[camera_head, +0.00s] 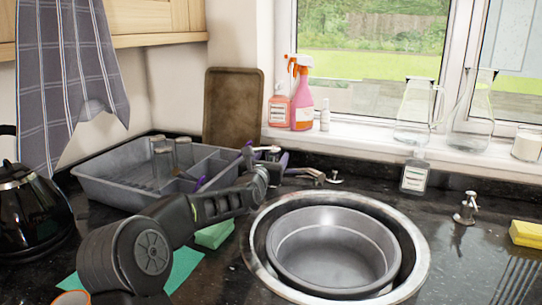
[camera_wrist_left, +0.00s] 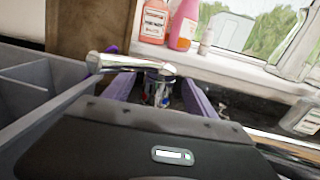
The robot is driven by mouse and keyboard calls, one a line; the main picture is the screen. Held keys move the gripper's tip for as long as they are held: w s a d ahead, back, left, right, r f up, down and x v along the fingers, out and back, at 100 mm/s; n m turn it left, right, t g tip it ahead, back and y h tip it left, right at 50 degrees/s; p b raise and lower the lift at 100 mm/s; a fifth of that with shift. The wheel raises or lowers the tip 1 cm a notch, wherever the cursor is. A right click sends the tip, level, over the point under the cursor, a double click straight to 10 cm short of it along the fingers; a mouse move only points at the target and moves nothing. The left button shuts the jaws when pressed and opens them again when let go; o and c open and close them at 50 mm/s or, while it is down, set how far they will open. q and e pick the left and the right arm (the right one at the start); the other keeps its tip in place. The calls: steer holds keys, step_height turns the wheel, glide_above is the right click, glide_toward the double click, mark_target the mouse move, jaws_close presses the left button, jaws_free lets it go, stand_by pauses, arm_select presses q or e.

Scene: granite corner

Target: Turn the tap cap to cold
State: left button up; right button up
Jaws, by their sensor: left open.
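The tap's metal cap with its lever (camera_head: 267,149) stands behind the sink, next to the grey dish rack. In the left wrist view the lever (camera_wrist_left: 125,65) points left from the top of the tap body (camera_wrist_left: 160,88). My left gripper (camera_head: 265,155) is open, with one purple finger on each side of the tap. It also shows in the left wrist view (camera_wrist_left: 160,92). I cannot tell whether either finger touches the metal. The lower tap body is partly hidden by my gripper. My right gripper is not in view.
The grey dish rack (camera_head: 107,188) stands close on the left. The round sink basin (camera_head: 331,246) is in front on the right. A brown baking tray (camera_head: 232,108) leans against the wall behind. A soap bottle (camera_head: 415,174) and a small metal fitting (camera_head: 466,208) stand farther right.

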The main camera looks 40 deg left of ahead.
arm_select(q)
steer(key=shift+w, duration=0.2)
jaws_close()
stand_by(0.6)
